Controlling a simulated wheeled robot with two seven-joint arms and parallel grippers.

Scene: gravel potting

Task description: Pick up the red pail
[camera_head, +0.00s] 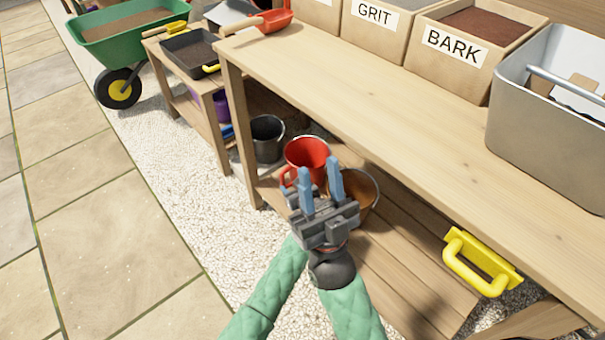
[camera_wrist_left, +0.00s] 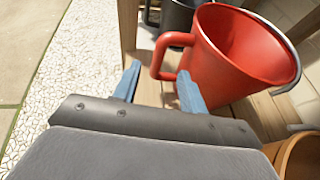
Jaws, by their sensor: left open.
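The red pail (camera_head: 307,150) stands on the slatted lower shelf of the bench, between a dark pail and a brown pot. In the left wrist view the red pail (camera_wrist_left: 232,60) fills the upper right, with its red side handle (camera_wrist_left: 158,58) toward the left. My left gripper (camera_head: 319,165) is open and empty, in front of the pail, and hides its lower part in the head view. In the left wrist view the handle shows ahead of and between the blue fingertips (camera_wrist_left: 159,68); contact cannot be made out. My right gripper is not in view.
The dark pail (camera_head: 267,138) is behind left of the red pail, and the brown pot (camera_head: 364,190) is close on its right. The bench top (camera_head: 400,120) overhangs the shelf. A yellow handled tool (camera_head: 480,262) hangs at its front edge. Pale gravel (camera_head: 200,210) lies clear to the left.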

